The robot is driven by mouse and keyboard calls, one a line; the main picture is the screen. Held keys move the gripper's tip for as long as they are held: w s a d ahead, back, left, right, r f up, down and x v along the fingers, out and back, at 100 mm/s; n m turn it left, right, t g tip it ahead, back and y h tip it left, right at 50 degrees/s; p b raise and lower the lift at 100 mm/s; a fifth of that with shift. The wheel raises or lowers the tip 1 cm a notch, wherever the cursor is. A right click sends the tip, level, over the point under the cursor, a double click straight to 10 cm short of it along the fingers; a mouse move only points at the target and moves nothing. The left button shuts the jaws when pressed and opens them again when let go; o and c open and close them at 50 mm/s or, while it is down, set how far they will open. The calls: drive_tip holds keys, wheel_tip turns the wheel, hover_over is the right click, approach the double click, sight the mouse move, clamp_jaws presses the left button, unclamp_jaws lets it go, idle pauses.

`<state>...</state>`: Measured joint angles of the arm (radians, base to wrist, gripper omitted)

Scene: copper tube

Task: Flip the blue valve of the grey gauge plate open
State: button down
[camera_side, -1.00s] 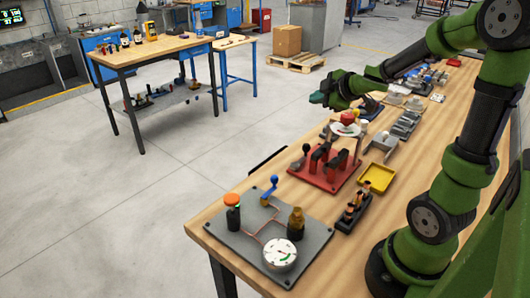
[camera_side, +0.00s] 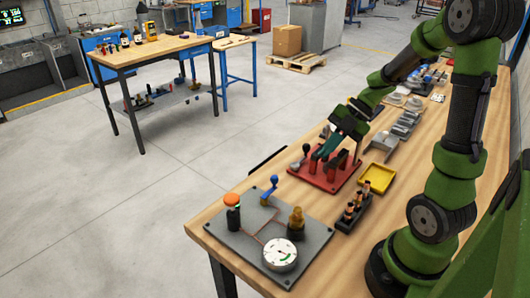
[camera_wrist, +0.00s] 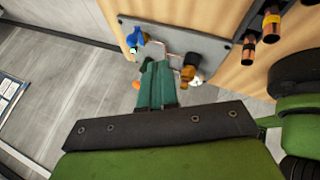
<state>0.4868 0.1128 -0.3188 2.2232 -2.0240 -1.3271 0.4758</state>
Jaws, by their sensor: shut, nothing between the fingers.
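The grey gauge plate (camera_side: 243,241) lies at the near end of the bench, with a white round gauge (camera_side: 280,254), an orange-topped black post (camera_side: 232,210), a brass fitting (camera_side: 296,222) and thin copper tubing. The blue valve (camera_side: 270,188) stands at its back edge, its lever sticking up at a tilt. In the wrist view the blue valve (camera_wrist: 137,38) is at the plate's left end, ahead of my fingers. My gripper (camera_side: 318,158) is shut and empty, above the red plate, behind and right of the valve. The fingers (camera_wrist: 158,65) hide part of the gauge plate in the wrist view.
A red plate (camera_side: 318,180) with red uprights and a black-knobbed lever stands just behind the gauge plate, under my gripper. A black rack (camera_side: 353,205) with several copper-coloured cylinders and a yellow tray (camera_side: 377,178) are to the right. Open floor lies left of the bench.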

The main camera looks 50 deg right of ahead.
drive_tip(key=shift+f, duration=0.1)
drive_tip(key=x, duration=1)
drive_tip(key=shift+w+a, duration=0.1)
drive_tip(key=shift+a, duration=0.1)
drive_tip(key=w, duration=0.2)
drive_tip(key=shift+w+a, duration=0.25)
drive_tip(key=shift+a, duration=0.05)
drive_tip(key=shift+w+a, duration=0.2)
drive_tip(key=shift+w, duration=0.35)
